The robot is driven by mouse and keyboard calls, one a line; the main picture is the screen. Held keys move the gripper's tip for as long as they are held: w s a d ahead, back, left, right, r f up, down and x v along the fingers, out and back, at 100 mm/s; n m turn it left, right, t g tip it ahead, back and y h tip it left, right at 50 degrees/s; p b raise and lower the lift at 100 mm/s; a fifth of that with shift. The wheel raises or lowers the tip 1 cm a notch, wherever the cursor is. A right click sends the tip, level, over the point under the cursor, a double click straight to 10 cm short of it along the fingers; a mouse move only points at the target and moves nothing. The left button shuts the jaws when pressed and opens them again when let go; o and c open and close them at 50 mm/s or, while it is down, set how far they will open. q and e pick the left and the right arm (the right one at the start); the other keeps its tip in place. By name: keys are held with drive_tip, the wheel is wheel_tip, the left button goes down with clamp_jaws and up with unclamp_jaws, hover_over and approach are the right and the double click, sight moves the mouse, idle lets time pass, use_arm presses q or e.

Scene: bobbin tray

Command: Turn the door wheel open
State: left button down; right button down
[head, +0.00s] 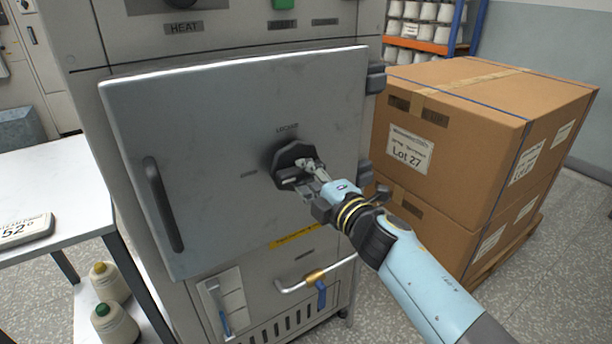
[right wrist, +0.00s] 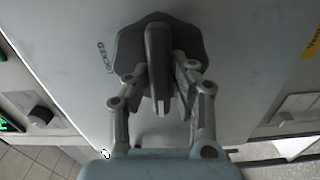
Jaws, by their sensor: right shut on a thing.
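The door wheel, a dark lobed knob (head: 294,152) with a raised grip bar, sits on the grey cabinet door (head: 220,110). A LOCKED label is printed above it, and a smaller label to its left is too small to read. My right gripper (head: 300,178) is at the wheel, shut on its bar. In the right wrist view the gripper's fingers (right wrist: 163,98) stand on both sides of the bar (right wrist: 158,50), and the wheel's plate (right wrist: 190,38) shows behind. The fingers hide part of the wheel. My left gripper is not in view.
A dark upright handle (head: 163,205) is on the door's left side; hinges (head: 376,78) are on the right. Stacked cardboard boxes (head: 470,120) stand close on the right. A white table (head: 50,190) is on the left, with cones (head: 115,325) below.

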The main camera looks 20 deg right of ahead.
drive_tip(key=shift+f+n, duration=0.1)
drive_tip(key=shift+n, duration=0.3)
drive_tip(key=c, duration=1.2)
unclamp_jaws()
drive_tip(key=shift+o, duration=0.2)
drive_tip(key=shift+s, duration=0.15)
drive_tip(key=v, duration=1.1)
drive_tip(key=shift+s, duration=0.35)
drive_tip(key=shift+d, duration=0.15)
